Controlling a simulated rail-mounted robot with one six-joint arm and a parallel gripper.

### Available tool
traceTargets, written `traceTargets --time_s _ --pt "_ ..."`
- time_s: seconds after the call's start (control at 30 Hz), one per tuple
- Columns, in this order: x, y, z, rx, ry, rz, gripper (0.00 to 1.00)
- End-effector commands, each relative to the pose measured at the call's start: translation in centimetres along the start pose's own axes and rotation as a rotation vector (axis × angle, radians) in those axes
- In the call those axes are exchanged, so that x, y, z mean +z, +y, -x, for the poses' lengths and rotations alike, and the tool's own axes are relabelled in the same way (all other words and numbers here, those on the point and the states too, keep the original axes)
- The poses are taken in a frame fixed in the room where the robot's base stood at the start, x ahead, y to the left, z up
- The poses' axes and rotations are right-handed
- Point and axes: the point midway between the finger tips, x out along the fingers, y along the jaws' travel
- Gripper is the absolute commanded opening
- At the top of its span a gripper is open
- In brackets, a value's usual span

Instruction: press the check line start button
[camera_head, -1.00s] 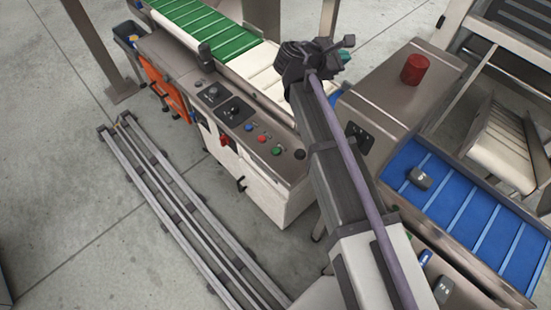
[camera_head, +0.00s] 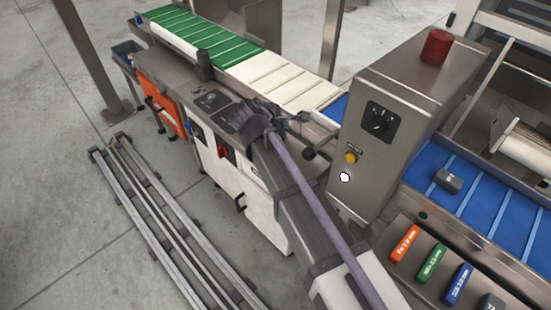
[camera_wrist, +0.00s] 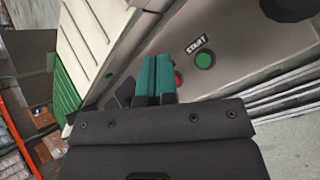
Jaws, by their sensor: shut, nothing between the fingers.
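The green start button (camera_wrist: 205,60) sits on a grey panel in the wrist view, with a START label (camera_wrist: 196,44) beside it. A red button (camera_wrist: 178,78) is next to it, partly hidden by my gripper. My gripper (camera_wrist: 156,72) has teal fingers shut together with nothing between them. In the picture the fingertips are left of the green button and do not cover it; whether they touch the panel I cannot tell. In the head view my dark wrist is over the control console (camera_head: 178,73), and the arm hides its button row.
A steel cabinet (camera_head: 405,85) with a dial (camera_head: 380,120), a yellow button (camera_head: 351,157) and a red beacon (camera_head: 437,47) stands right of my arm. Behind the console runs a green and white conveyor (camera_head: 205,35). A blue belt (camera_head: 490,215) lies at right, with coloured blocks in front.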

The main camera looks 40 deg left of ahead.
Motion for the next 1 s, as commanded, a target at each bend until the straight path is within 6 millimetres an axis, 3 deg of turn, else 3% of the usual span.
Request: traceTargets --time_s 0.27,0.8,1.0 --pt "-0.6 -0.5 -0.8 0.001 -0.001 0.001 0.00" --pt "-4.3 -4.3 -5.9 0.001 -0.001 0.002 0.00" --pt "-4.5 -4.5 -6.2 0.001 -0.001 0.002 0.00"
